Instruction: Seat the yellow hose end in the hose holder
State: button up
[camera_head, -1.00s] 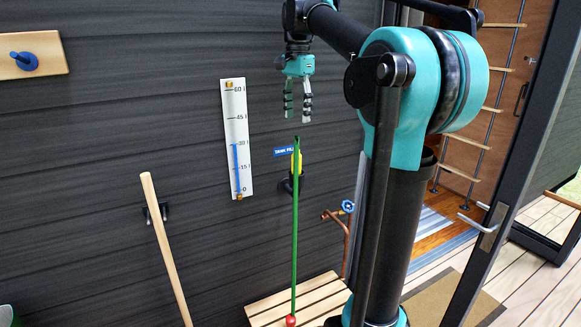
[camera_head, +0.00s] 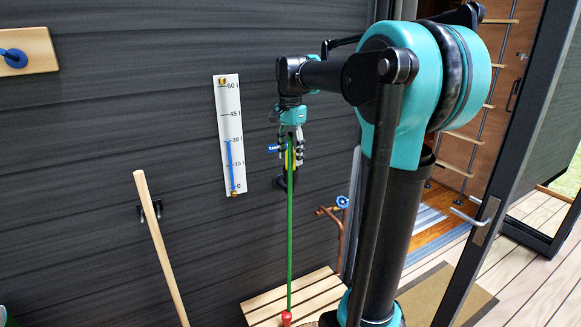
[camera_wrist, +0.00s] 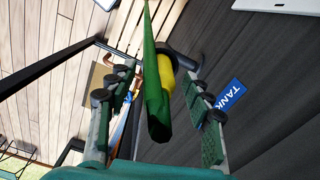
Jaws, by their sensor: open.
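The yellow hose end (camera_wrist: 166,78) shows between the fingers in the wrist view, beyond a green strip; in the head view only a sliver of yellow shows. A black wall-mounted holder (camera_head: 281,183) is just below it, and its dark part also shows beside the yellow in the wrist view (camera_wrist: 187,60). I cannot tell whether the hose end is seated in it. A long green hose-like strip (camera_head: 289,240) runs down to a red end near the slats. My gripper (camera_head: 291,158) is open, pointing down, with its fingers on either side of the green strip and yellow end.
A blue tank label (camera_head: 272,148) is on the dark wall beside my gripper. A white level gauge (camera_head: 229,135) hangs left, with a wooden pole (camera_head: 162,245) below. A copper pipe with blue valve (camera_head: 342,203) stands right. A slatted wooden platform (camera_head: 265,308) lies below.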

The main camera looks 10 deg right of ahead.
jog(key=shift+f, duration=1.15)
grip_shut()
jog(key=shift+r, duration=0.1)
